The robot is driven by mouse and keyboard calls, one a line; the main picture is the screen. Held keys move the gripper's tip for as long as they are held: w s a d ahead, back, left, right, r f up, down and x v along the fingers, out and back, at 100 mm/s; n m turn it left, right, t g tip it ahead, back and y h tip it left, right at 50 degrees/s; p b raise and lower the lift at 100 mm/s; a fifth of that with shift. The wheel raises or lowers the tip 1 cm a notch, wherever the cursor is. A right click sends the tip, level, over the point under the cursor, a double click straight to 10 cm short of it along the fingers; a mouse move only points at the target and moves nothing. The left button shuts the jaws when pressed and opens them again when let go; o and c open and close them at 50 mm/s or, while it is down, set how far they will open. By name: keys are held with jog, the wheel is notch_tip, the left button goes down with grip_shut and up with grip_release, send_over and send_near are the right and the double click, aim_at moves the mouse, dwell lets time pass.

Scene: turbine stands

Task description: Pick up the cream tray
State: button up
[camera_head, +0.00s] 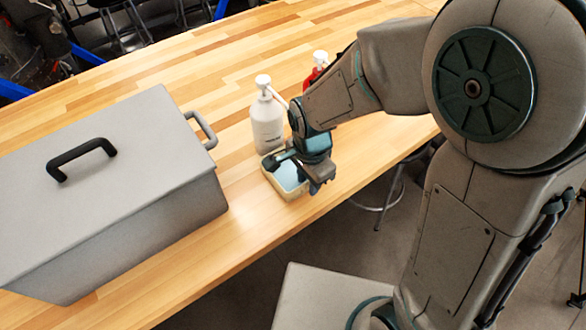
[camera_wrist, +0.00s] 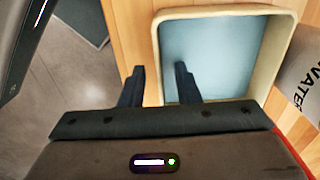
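The cream tray (camera_head: 273,180) is a small square tray with a pale blue inside, on the wooden table near its front edge. It also shows in the wrist view (camera_wrist: 228,13), top centre to right. My gripper (camera_head: 302,172) is over the tray's right part in the head view and covers some of it. In the wrist view my gripper (camera_wrist: 159,72) is open, with one finger over the tray's inside and the other outside its left wall. No contact with the wall is clear.
A white pump bottle (camera_head: 267,122) stands just behind the tray, and a red bottle (camera_head: 312,77) is partly hidden by my arm. A large grey lidded box (camera_head: 120,180) fills the table's left. A stool (camera_head: 378,200) stands beneath the front edge.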

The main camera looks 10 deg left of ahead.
jog(key=shift+f, duration=0.4)
grip_shut()
dwell(1.2)
